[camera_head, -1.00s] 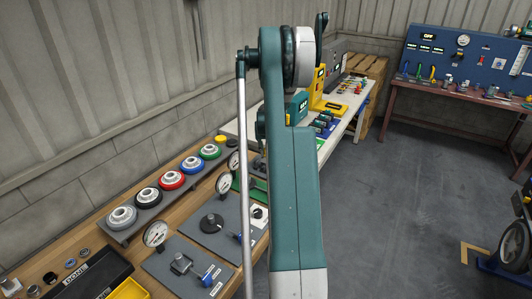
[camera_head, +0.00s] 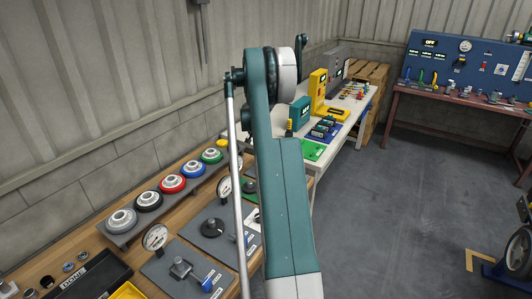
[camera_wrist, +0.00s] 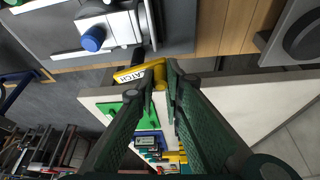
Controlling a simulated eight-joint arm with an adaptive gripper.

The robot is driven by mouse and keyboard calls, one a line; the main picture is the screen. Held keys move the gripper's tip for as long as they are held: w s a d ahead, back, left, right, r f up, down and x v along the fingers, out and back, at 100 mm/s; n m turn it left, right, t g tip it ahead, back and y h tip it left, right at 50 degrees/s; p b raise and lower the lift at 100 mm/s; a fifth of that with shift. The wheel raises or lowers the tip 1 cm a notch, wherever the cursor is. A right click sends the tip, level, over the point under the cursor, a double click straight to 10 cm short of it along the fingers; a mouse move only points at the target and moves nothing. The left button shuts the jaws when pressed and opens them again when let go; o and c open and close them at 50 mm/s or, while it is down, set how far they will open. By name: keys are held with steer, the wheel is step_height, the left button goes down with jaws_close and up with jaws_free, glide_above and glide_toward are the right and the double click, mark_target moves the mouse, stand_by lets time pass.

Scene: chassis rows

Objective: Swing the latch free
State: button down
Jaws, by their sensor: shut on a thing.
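A yellow latch bar with a label reading LATCH (camera_wrist: 132,74) shows in the wrist view, beside a grey plate carrying a pale block and a blue knob (camera_wrist: 93,39). My gripper (camera_wrist: 163,72) has its dark green fingers converging on the yellow piece at the end of this bar, shut on it. In the head view my arm hides the gripper and the latch, so I cannot tell there how the latch sits.
A wooden bench holds several coloured dials on a grey rack (camera_head: 138,222), a gauge (camera_head: 154,237), a plate with a blue-ended handle (camera_head: 188,270) and a black DONE tray (camera_head: 85,282). A white table (camera_head: 340,135) with devices stands beyond. The floor to the right is largely open.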

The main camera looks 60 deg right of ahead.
steer(key=shift+d+m, duration=0.15)
steer(key=shift+m, duration=0.25)
steer(key=c, duration=2.4)
jaws_free()
steer(key=shift+v, duration=6)
steer(key=shift+w+d, duration=0.15)
steer(key=shift+r, duration=0.1)
